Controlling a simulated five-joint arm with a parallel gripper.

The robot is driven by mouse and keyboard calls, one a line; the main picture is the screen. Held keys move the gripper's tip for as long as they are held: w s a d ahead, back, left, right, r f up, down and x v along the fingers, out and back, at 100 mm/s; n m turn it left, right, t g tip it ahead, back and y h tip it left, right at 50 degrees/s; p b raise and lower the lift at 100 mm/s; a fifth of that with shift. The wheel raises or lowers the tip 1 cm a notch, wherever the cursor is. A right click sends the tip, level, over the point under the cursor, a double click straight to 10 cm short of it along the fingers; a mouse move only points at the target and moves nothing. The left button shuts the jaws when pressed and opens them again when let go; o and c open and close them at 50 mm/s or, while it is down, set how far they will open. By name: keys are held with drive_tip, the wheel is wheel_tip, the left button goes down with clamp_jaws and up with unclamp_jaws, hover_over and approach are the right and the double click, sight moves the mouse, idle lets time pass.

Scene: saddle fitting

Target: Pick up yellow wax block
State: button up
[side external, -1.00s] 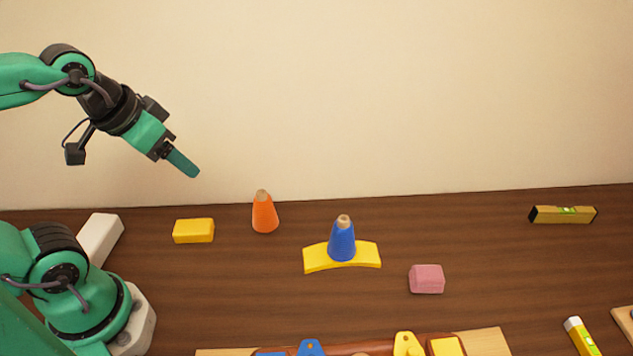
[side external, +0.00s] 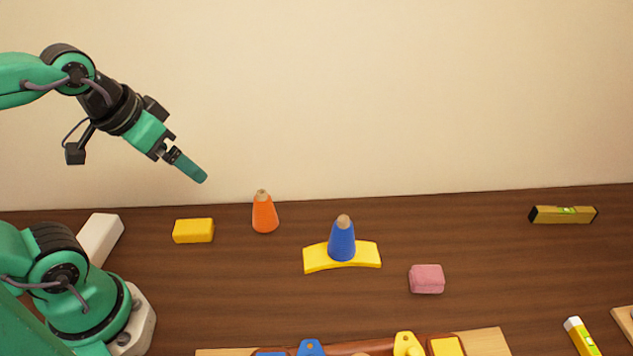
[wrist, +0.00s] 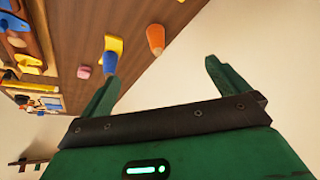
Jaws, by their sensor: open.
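The yellow wax block (side external: 193,231) lies flat on the brown table at the left in the side view, between a white block and an orange cone. I cannot make it out in the wrist view. My gripper (side external: 188,168) is open and empty, high above the table and tilted down to the right. Its fingertips are above the yellow block in the side picture and clear of it. In the wrist view, the two green fingers (wrist: 162,71) stand wide apart with nothing between them.
An orange cone (side external: 264,213) stands right of the block. A blue cone (side external: 342,241) stands on a curved yellow piece (side external: 318,260). A pink block (side external: 427,279), a level (side external: 563,214) and a white block (side external: 99,240) lie around. A wooden assembly (side external: 484,343) is at the front.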

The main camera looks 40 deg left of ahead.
drive_tip(key=n+g, duration=0.5)
drive_tip(key=n, duration=0.4)
hover_over(194, 225)
wheel_tip(194, 225, down, 16)
drive_tip(key=shift+d, duration=0.15)
drive_tip(key=shift+f+g, duration=0.25)
drive_tip(key=shift+g, duration=0.05)
drive_tip(key=shift+f, duration=0.1)
drive_tip(key=shift+f, duration=1.2)
